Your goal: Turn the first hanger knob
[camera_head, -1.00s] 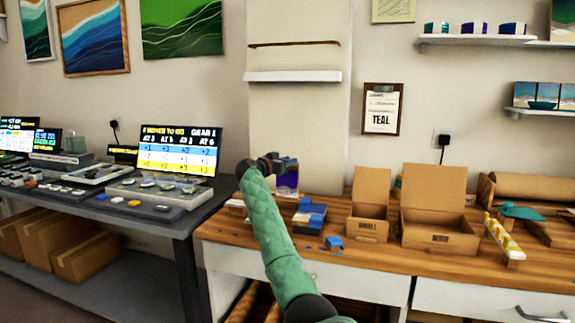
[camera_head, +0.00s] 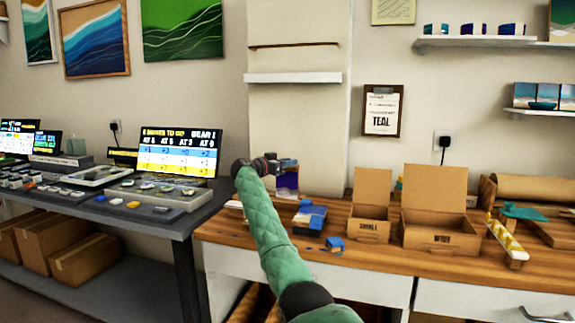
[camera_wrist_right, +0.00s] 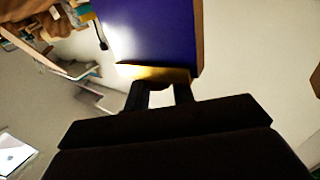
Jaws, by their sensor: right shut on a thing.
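My right gripper (camera_head: 284,164) is above the left end of the wooden bench. It is shut on a purple-blue panel (camera_head: 288,182) that hangs below the fingers. In the right wrist view, the fingers (camera_wrist_right: 160,96) meet the panel (camera_wrist_right: 150,35) at its gold-coloured edge, and the panel spreads out beyond them. Part of the panel is hidden by the gripper in the head view. I cannot make out a hanger knob in either view. My left gripper is not in view.
A white ledge (camera_head: 292,78) and a thin dark strip (camera_head: 294,44) are on the wall panel behind. Open cardboard boxes (camera_head: 438,235) and blue pieces (camera_head: 310,215) are on the bench. A dark table (camera_head: 185,228) with a screen (camera_head: 180,152) stands at left.

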